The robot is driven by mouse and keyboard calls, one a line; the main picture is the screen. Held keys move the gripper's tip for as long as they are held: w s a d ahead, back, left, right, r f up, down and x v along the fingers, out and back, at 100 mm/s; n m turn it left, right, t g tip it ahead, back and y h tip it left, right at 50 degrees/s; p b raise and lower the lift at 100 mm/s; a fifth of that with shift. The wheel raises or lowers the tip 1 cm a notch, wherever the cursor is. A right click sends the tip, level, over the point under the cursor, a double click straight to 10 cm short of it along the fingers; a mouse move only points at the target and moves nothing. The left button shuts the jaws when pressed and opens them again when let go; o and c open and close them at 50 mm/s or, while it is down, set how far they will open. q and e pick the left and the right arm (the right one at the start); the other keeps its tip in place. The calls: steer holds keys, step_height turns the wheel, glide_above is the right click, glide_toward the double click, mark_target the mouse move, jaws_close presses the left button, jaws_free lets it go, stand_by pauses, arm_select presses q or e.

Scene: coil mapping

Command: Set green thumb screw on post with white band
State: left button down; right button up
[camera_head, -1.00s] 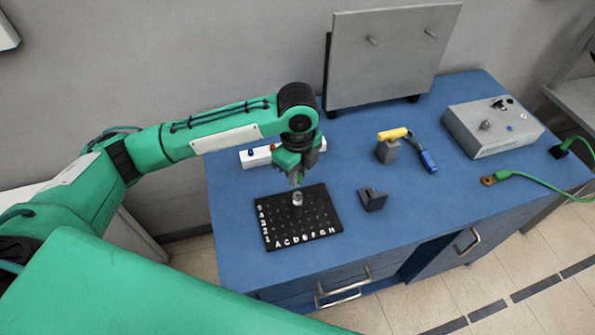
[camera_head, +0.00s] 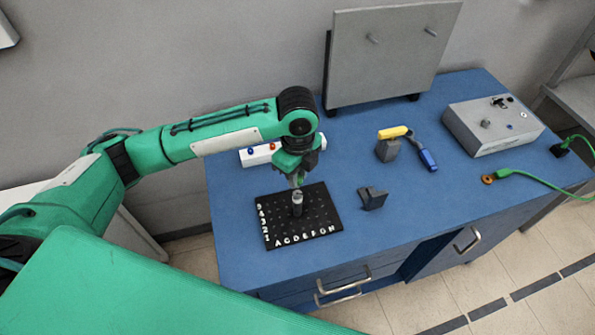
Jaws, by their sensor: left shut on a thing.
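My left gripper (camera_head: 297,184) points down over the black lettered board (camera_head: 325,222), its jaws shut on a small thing. That thing is mostly hidden and looks greenish, seemingly the green thumb screw. Right below the fingertips a grey post (camera_head: 297,204) stands upright on the board, with a paler part near its top that may be the white band. The fingertips are close to the post's top; I cannot tell whether the held thing touches it. My right gripper is not in view.
To the right are a small dark block (camera_head: 372,198), a yellow-and-blue tool (camera_head: 395,134) on a grey stand, a grey box (camera_head: 492,126) and a green cable (camera_head: 530,178). A grey panel (camera_head: 390,55) stands behind.

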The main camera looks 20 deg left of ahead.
arm_select(q)
steer(key=shift+f, duration=0.25)
steer(key=shift+f, duration=0.9)
stand_by(0.4)
steer(key=shift+r+p, duration=0.1)
steer(key=shift+p, duration=0.2)
steer(key=shift+f, duration=0.2)
stand_by(0.5)
steer(key=shift+f, duration=0.3)
stand_by(0.6)
